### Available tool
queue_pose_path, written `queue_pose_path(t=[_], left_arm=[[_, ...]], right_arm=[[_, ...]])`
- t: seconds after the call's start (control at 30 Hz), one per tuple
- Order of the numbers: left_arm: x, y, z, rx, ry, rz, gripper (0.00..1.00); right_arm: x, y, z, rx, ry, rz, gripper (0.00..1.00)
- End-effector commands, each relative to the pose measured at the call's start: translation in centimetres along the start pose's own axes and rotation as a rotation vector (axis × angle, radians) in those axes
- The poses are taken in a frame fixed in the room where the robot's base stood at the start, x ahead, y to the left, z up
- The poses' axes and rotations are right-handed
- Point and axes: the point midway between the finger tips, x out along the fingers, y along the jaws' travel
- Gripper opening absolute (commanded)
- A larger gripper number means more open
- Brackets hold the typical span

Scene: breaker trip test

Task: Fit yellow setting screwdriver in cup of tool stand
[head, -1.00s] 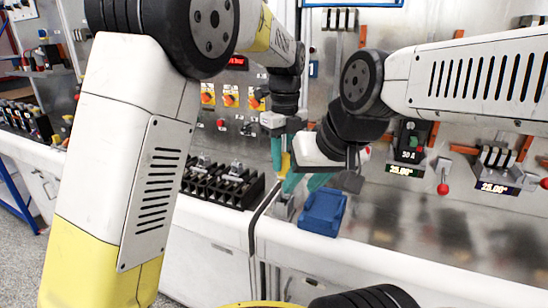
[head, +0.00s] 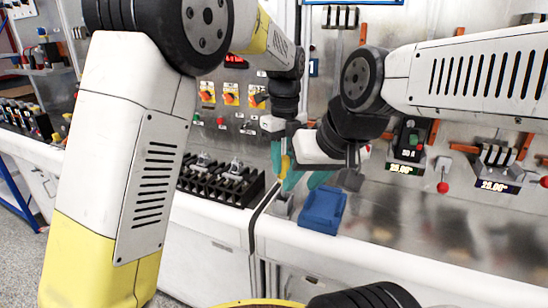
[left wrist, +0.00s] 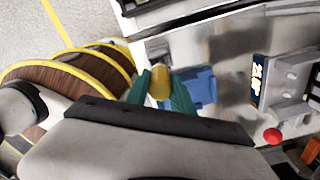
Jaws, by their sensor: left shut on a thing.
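The yellow screwdriver (head: 286,166) is held in my left gripper (head: 282,158), between its teal fingers. Its rounded yellow handle also shows in the left wrist view (left wrist: 160,83), with one finger of my left gripper (left wrist: 161,90) on each side. My right gripper (head: 305,181) is close beside it on the right, with its teal fingertips apart, and partly covers the left gripper. A small grey piece (head: 282,207), which looks like the tool stand, is below the screwdriver at the bench edge. Its cup and the screwdriver's lower tip cannot be made out.
A blue holder (head: 322,211) stands on the bench just right of the grey piece. A black terminal row (head: 222,183) is to the left. Breakers with displays (head: 408,150) and red-knobbed levers (head: 443,187) line the panel at right. The bench front right is clear.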

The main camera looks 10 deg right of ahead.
Motion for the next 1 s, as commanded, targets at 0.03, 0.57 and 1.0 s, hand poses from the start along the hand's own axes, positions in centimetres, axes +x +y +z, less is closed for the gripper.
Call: queue_pose_path(t=[0.03,0.57,1.0], left_arm=[[0.1,0.0,0.0,0.0,0.0,0.001,0.0],[1.5,0.0,0.0,0.0,0.001,0.0,0.0],[2.6,0.0,0.0,0.0,0.001,0.0,0.0]], right_arm=[[0.0,0.0,0.0,0.0,0.0,0.0,0.36],[0.0,0.0,0.0,0.0,0.0,0.0,0.36],[0.0,0.0,0.0,0.0,0.0,0.0,0.36]])
